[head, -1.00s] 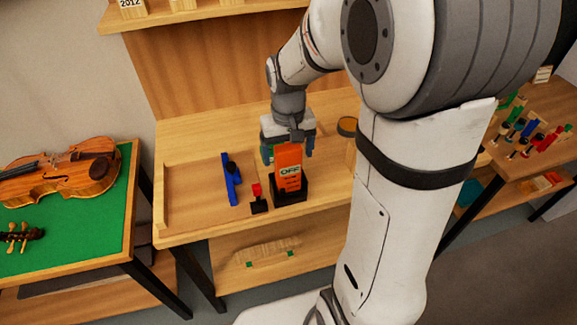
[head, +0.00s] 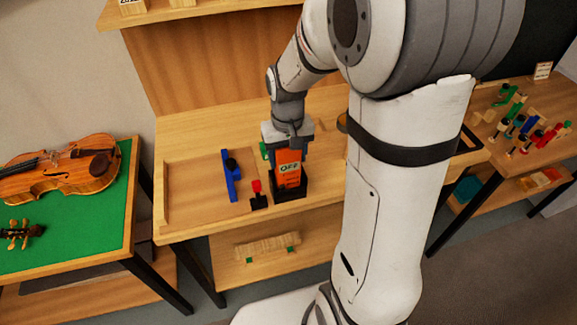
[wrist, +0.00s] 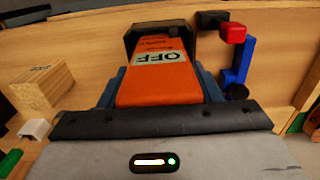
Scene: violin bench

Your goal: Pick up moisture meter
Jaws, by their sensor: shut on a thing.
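The moisture meter (head: 289,174) is an orange handheld body with a display reading OFF. It stands upright in a black holder (head: 289,193) on the wooden bench. My gripper (head: 288,150) is above it and shut on its upper part. In the wrist view the orange meter (wrist: 156,76) lies between the blue-grey fingers, with the black holder (wrist: 158,36) beyond it. The meter's lower end is hidden in the holder.
A blue tool (head: 231,176) and a small black stand with a red top (head: 257,188) are close to the left. A wooden block (wrist: 43,87) shows in the wrist view. A violin (head: 62,172) lies on the green-topped table at the left.

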